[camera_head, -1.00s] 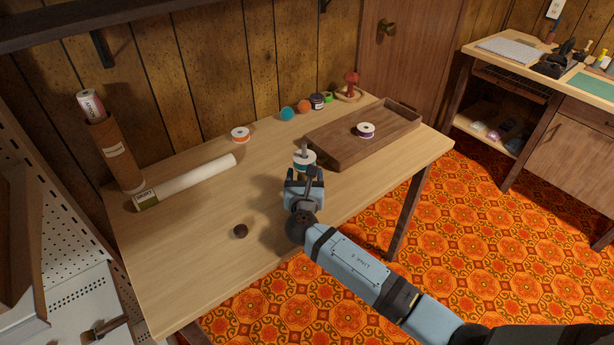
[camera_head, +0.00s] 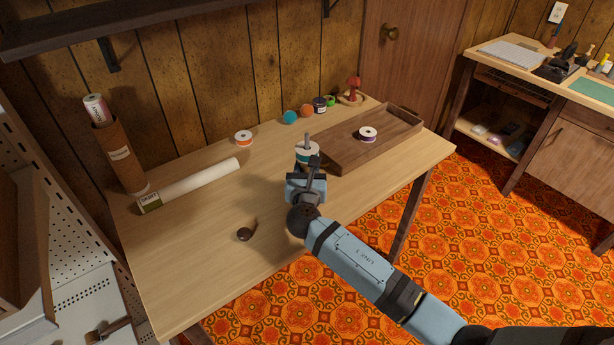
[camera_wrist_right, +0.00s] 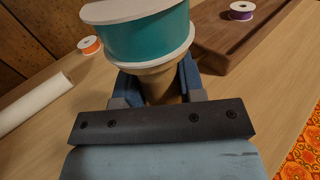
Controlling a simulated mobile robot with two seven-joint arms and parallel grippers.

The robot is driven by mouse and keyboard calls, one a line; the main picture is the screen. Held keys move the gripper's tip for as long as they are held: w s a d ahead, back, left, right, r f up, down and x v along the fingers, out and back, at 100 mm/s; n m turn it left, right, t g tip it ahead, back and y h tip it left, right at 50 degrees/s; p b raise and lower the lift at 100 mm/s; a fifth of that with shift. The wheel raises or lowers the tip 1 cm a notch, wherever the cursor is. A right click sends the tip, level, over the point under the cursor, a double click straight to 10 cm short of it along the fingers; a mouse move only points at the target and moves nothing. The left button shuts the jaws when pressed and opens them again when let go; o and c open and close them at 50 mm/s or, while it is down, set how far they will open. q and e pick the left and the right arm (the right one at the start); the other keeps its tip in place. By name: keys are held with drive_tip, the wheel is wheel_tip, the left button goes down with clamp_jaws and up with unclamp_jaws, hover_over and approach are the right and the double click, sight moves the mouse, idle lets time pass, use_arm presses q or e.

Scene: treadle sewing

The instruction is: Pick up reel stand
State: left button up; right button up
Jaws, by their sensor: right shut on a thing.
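The reel stand (camera_head: 307,138) shows its peg top in the head view, with a white-flanged teal reel (camera_head: 307,154) on it. In the right wrist view the teal reel (camera_wrist_right: 145,38) fills the upper middle, and the stand's tan tapered body (camera_wrist_right: 162,86) is below it. My right gripper (camera_head: 312,172) is shut on that body, just under the reel; its blue fingers (camera_wrist_right: 160,82) are on both sides in the wrist view. The stand looks nearly upright. Its foot is hidden by the gripper, so its clearance from the table cannot be told. My left gripper is out of view.
A wooden tray (camera_head: 390,146) with a purple reel (camera_head: 368,134) is close on the right. An orange reel (camera_head: 243,138) and a white roll (camera_head: 200,180) lie left. A small dark round thing (camera_head: 244,234) lies in front. The table's (camera_head: 200,250) front left is clear.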

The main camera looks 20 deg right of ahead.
sight(307, 134)
wheel_tip(307, 134, up, 15)
drive_tip(key=p, duration=0.3)
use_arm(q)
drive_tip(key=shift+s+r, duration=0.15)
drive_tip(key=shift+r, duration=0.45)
use_arm(e)
drive_tip(key=shift+r, duration=0.55)
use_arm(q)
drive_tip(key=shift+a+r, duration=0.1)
